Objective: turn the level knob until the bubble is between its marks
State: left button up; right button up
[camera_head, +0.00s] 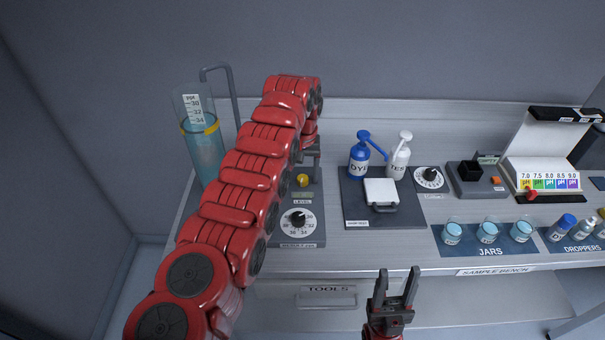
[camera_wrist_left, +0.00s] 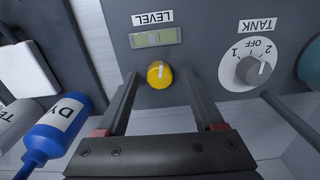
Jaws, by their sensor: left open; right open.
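The yellow level knob (camera_head: 303,180) is on a grey panel, partly hidden by my left arm. In the left wrist view the knob (camera_wrist_left: 159,75) sits between the open fingers of my left gripper (camera_wrist_left: 160,84), with gaps on both sides. The pale green level vial (camera_wrist_left: 156,38) is beside the knob, under an upside-down LEVEL label. The bubble and its marks are too small to tell apart. My right gripper (camera_head: 398,274) is open and empty in front of the bench.
A tank dial (camera_wrist_left: 254,70) is next to the level knob. A white-faced dial (camera_head: 298,219) lies nearer the front edge. A tall water cylinder (camera_head: 204,150) stands at the left. Blue (camera_head: 361,158) and white (camera_head: 399,158) bottles and several jars (camera_head: 487,232) are to the right.

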aim_at(303, 178)
pick_arm(q)
jog(key=shift+r, duration=1.5)
notch_tip(303, 178, up, 14)
jog(key=p, duration=1.4)
jog(key=shift+r, duration=0.2)
